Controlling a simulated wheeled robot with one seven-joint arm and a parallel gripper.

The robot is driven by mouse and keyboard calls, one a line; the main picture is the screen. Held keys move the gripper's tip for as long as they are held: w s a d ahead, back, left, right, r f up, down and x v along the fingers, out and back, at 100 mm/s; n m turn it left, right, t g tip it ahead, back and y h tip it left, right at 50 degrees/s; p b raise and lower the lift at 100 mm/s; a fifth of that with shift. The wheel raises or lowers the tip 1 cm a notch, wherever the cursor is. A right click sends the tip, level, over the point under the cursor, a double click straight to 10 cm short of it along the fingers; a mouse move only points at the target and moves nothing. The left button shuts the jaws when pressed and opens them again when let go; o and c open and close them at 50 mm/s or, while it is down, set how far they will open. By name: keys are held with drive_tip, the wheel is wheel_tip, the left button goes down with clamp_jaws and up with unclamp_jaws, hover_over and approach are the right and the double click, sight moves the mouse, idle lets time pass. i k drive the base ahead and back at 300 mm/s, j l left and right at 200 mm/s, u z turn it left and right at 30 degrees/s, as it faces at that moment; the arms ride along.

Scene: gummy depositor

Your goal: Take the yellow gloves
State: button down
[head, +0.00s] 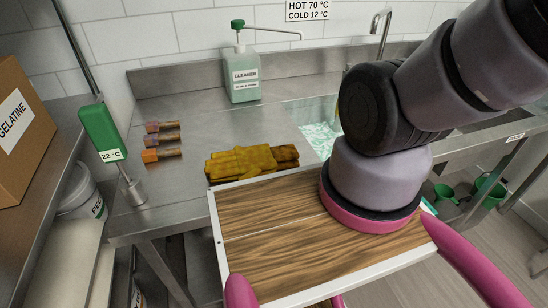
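The yellow gloves (252,161) lie flat in a pile on the steel counter, near its front edge in the middle of the head view. They look mustard yellow with darker, brownish parts at the right end. I cannot tell how many gloves there are. The white-edged wooden panel in the foreground comes close to the pile's front side in the picture. My arm rises at the right and runs out of the picture at the upper right. My gripper is not in view, so its state and its distance from the gloves do not show.
A green 22 °C thermometer (102,132) stands at the counter's left end. A cleaner bottle (241,78) stands behind, left of the sink (318,122) and tap (381,30). A gelatine box (20,130) is at far left.

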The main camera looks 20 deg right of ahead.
sight(240, 163)
drive_tip(key=k+l, duration=0.15)
drive_tip(key=l, duration=0.25)
drive_tip(key=k+l, duration=0.15)
drive_tip(key=l, duration=0.25)
drive_tip(key=k+l+u, duration=0.1)
drive_tip(key=l, duration=0.3)
drive_tip(key=k+l, duration=0.25)
drive_tip(key=l, duration=0.15)
